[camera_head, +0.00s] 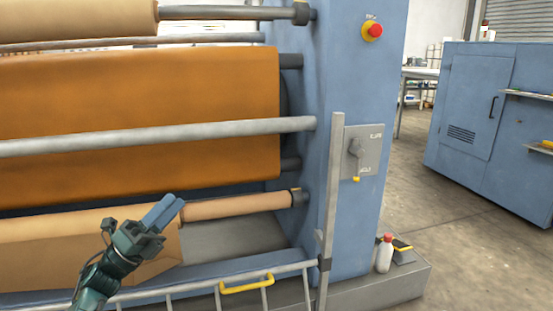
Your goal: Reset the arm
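My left arm (97,275) comes in from the lower left, in front of the calender press (362,90). Its gripper (172,206) points up and to the right. The two blue fingers lie close side by side, with no clear gap and nothing seen between them. Behind the gripper in the picture is a tan lower roll (235,205); I cannot tell how far apart they are. My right gripper is not in view.
A grey guard rail with a yellow handle (246,284) runs along the bottom. A grey post (330,210), lever switch (356,150) and red stop button (374,30) are on the right. A white bottle (385,255) stands on the base ledge. Open floor lies beyond.

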